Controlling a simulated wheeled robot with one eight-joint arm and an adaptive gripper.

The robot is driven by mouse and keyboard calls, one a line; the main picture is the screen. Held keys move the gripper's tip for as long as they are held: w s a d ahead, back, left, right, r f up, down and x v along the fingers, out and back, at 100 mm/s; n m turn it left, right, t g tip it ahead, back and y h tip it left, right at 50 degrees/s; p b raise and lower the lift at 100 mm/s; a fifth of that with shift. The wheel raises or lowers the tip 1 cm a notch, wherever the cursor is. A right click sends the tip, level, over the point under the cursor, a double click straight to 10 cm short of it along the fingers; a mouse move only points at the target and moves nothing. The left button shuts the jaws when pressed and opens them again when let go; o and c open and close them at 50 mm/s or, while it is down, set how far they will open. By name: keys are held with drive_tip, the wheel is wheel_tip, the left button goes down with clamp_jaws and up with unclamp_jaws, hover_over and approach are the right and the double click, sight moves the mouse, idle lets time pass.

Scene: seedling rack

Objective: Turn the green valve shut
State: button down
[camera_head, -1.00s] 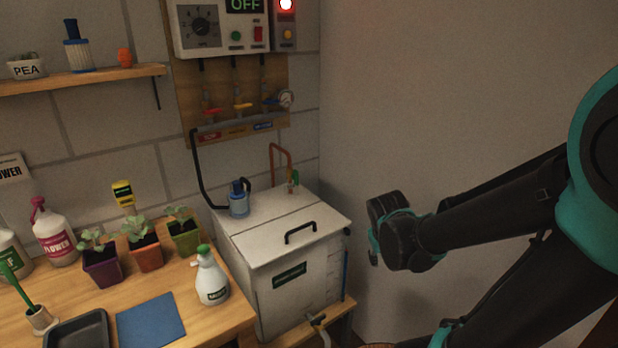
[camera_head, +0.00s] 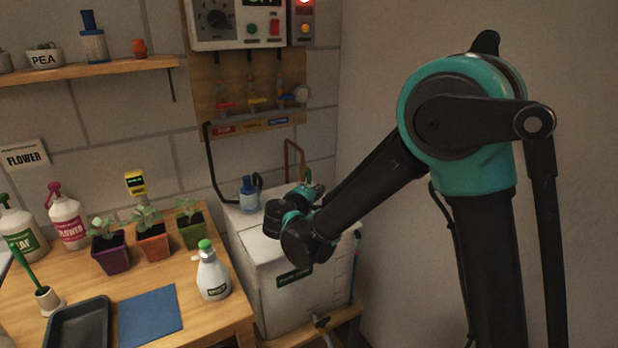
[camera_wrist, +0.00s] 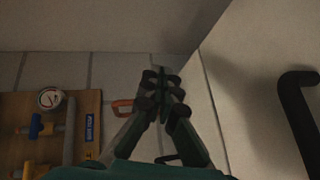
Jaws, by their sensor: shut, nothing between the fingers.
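The green valve (camera_head: 308,174) is a small green lever at the back right corner of the white tank's lid, by the copper pipe (camera_head: 296,152). Only its upper part shows in the head view, just above my gripper. My gripper (camera_head: 312,189) is over the tank's lid, close in front of the valve; I cannot tell whether it touches. In the wrist view, my gripper (camera_wrist: 161,86) has its fingertips together and looks empty. A dark green strip shows between the tips there; I cannot tell whether it is the valve. The copper pipe also shows there (camera_wrist: 122,107).
The white tank (camera_head: 262,285) has a blue-capped bottle (camera_head: 249,196) on its lid. A wooden board (camera_head: 205,95) with red, yellow and blue valves hangs behind. A bench (camera_head: 212,320) with seedling pots and a spray bottle (camera_head: 212,275) stands left.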

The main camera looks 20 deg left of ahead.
drive_tip(key=s+a+n+t+y, duration=0.1)
drive_tip(key=s+a, duration=0.1)
drive_tip(key=a, duration=0.1)
drive_tip(key=s+a+n, duration=0.1)
drive_tip(key=s+a, duration=0.1)
drive_tip(key=a, duration=0.1)
drive_tip(key=s+a+n+t+y, duration=0.1)
drive_tip(key=s+a, duration=0.1)
drive_tip(key=a, duration=0.1)
drive_tip(key=shift+s+a+r+t+y, duration=0.15)
drive_tip(key=shift+s+a+t+y, duration=0.05)
drive_tip(key=shift+a+t+y, duration=0.15)
drive_tip(key=shift+a, duration=0.15)
approach(309, 176)
drive_tip(key=w+a, duration=0.1)
drive_tip(key=a, duration=0.1)
drive_tip(key=w+a+r, duration=0.1)
drive_tip(key=w+a, duration=0.1)
drive_tip(key=shift+w+a+r, duration=0.1)
drive_tip(key=shift+a, duration=0.2)
drive_tip(key=w, duration=0.1)
drive_tip(key=w+d, duration=0.1)
drive_tip(key=w, duration=0.1)
drive_tip(key=shift+d, duration=0.35)
drive_tip(key=shift+w+d, duration=0.4)
drive_tip(key=shift+w, duration=0.1)
